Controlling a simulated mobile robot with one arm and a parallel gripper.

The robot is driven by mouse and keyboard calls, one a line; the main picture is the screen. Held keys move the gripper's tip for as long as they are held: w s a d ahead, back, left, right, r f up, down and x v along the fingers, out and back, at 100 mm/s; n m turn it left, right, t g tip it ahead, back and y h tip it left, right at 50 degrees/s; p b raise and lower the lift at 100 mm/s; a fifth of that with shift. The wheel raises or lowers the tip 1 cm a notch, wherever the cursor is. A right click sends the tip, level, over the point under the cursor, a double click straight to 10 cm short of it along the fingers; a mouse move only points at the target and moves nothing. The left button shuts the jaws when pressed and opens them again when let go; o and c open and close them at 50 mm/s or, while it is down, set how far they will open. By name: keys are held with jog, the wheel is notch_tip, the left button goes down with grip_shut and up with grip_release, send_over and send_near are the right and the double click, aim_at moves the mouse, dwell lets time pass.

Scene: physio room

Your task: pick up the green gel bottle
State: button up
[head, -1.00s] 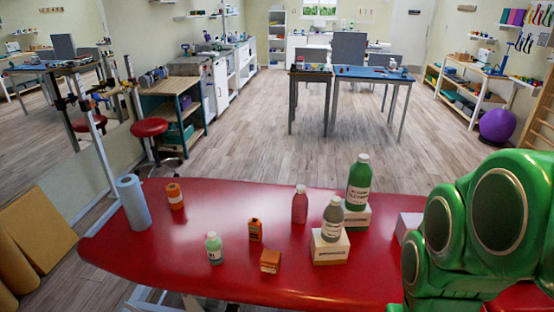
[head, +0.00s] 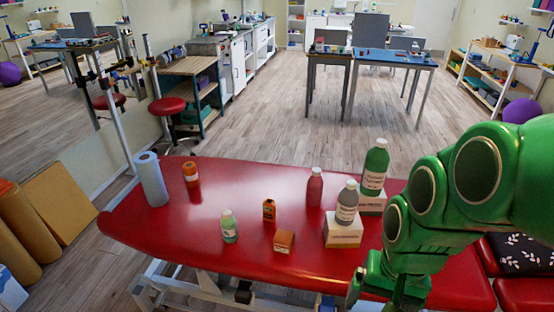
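A small pale green bottle (head: 229,227) with a whitish cap stands on the table's front left part. Which of the two is the gel bottle, I cannot tell; the labels are too small to read. My green arm comes in from the right. My gripper (head: 385,285) is low at the table's front edge, partly cut off by the frame, apart from both bottles. Its opening is unclear.

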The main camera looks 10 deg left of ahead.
jog(key=w+a+f+m+t+y, duration=0.1)
jog(key=w+a+f+m+y, duration=0.1)
jog(key=w+a, duration=0.45)
jog(key=w+a+f+m+t+y, duration=0.1)
jog(key=w+a+f, duration=0.2)
jog(key=w+a, duration=0.3)
jog(key=m+t+y, duration=0.5)
jog(key=m+y, duration=0.1)
jog(key=m, duration=0.8)
send_over(231, 225)
jog(key=s+d, duration=0.5)
jog(key=s, duration=0.3)
notch_tip(231, 225, down, 10)
jog(key=w+f+m+t, duration=0.1)
jog(key=f+m, duration=0.1)
jog(key=w+a+f+m+t, duration=0.1)
jog(key=f+m, duration=0.2)
jog(key=w+a+f+m, duration=0.1)
jog(key=w+f+m, duration=0.1)
jog(key=f+m, duration=0.1)
jog(key=shift+a+t+h, duration=0.25)
jog(key=shift+t+h, duration=0.05)
jog(key=shift+t, duration=0.1)
jog(key=shift+w+d+f+m+t, duration=0.1)
jog(key=shift+w+f+m+t, duration=0.15)
jog(key=shift+f+m+t, duration=0.4)
jog(key=shift+g, duration=0.25)
jog(key=shift+x, duration=3.8)
jog(key=shift+w+d, duration=0.1)
jog(key=c, duration=1.3)
